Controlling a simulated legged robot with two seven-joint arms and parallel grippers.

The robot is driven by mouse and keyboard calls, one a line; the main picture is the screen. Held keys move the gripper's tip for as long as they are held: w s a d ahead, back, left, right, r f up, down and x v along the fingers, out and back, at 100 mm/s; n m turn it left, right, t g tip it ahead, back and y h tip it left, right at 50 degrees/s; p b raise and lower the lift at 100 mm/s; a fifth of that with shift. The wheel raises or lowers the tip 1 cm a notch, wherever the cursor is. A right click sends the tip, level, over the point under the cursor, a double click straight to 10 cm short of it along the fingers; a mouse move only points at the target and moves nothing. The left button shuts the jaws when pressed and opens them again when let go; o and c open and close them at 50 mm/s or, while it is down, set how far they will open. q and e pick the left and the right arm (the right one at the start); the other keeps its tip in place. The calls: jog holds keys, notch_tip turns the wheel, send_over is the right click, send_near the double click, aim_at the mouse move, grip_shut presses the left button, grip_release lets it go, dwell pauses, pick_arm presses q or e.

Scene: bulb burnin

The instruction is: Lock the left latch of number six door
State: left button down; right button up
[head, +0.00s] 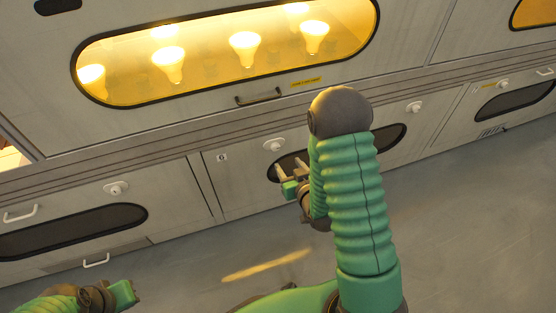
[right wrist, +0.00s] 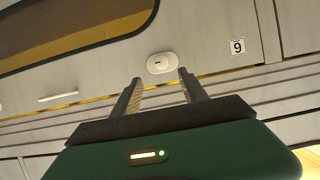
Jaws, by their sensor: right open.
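The lower middle door (head: 236,185) has a small number plate (head: 221,157). The plate (right wrist: 237,47) looks like a 9 in the right wrist view, where the door appears upside down compared with the head view. The door's left latch (head: 273,145) is a white oval knob, also in the right wrist view (right wrist: 160,63); I cannot tell whether it is locked. My right gripper (head: 289,171) is open and empty, just below the latch in the head view. Its fingers (right wrist: 159,77) point toward the latch, apparently apart from it. My left gripper (head: 124,293) is low at the left; its jaws are unclear.
The door's right latch (head: 414,107) and dark window (head: 392,138) show beside my right arm. A white handle (right wrist: 58,97) is left of the latch in the wrist view. Above is a lit window with several bulbs (head: 245,48) and a dark handle (head: 258,97). The floor (head: 200,275) is clear.

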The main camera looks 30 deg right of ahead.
send_near(276, 149)
jog(key=w, duration=0.1)
jog(key=b+x, duration=0.1)
jog(key=x, duration=0.3)
jog(key=b+x, duration=0.1)
jog(key=x, duration=0.2)
jog(key=shift+w+d+f+b, duration=0.25)
jog(key=shift+d+f+b, duration=0.05)
jog(key=shift+f+b, duration=0.05)
pick_arm(q)
jog(key=x, duration=0.2)
jog(key=s+x, duration=0.1)
jog(key=x, duration=0.1)
jog(key=shift+a+f, duration=0.2)
jog(key=shift+f, duration=0.05)
pick_arm(e)
jog(key=shift+a+r, duration=0.15)
grip_shut()
